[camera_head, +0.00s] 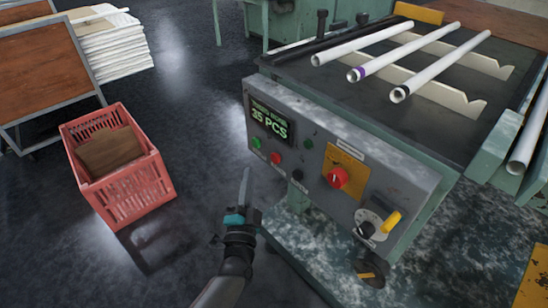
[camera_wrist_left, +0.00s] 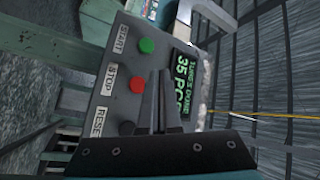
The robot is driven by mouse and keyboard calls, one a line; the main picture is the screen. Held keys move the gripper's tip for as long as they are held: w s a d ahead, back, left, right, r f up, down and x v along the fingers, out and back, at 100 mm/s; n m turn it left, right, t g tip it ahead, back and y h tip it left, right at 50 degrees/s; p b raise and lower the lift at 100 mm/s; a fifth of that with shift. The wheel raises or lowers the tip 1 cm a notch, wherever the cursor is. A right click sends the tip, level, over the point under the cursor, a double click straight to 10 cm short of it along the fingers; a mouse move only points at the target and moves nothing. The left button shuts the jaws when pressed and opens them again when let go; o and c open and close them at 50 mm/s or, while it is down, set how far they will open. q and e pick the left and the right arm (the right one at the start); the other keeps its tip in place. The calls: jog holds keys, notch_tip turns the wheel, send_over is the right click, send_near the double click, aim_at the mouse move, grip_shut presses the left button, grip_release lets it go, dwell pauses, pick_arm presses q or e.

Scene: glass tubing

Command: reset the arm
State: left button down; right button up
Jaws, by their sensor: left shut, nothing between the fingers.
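My left gripper (camera_head: 246,173) is shut and empty, its fingers pointing up just in front of the left end of the machine's grey control panel (camera_head: 394,177). In the left wrist view the closed fingertips (camera_wrist_left: 158,80) show beside the red STOP button (camera_wrist_left: 137,85). The green START button (camera_wrist_left: 147,45) lies above it and the dark RESET button (camera_wrist_left: 127,128) below, partly by the gripper body. The display (camera_wrist_left: 184,78) reads 35 PCS. The fingers appear apart from the panel in the head view. My right gripper is not in view.
Several white tubes (camera_head: 425,52) rest on the machine top. A red crate (camera_head: 150,186) with a brown box stands on the floor at left, with open floor between.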

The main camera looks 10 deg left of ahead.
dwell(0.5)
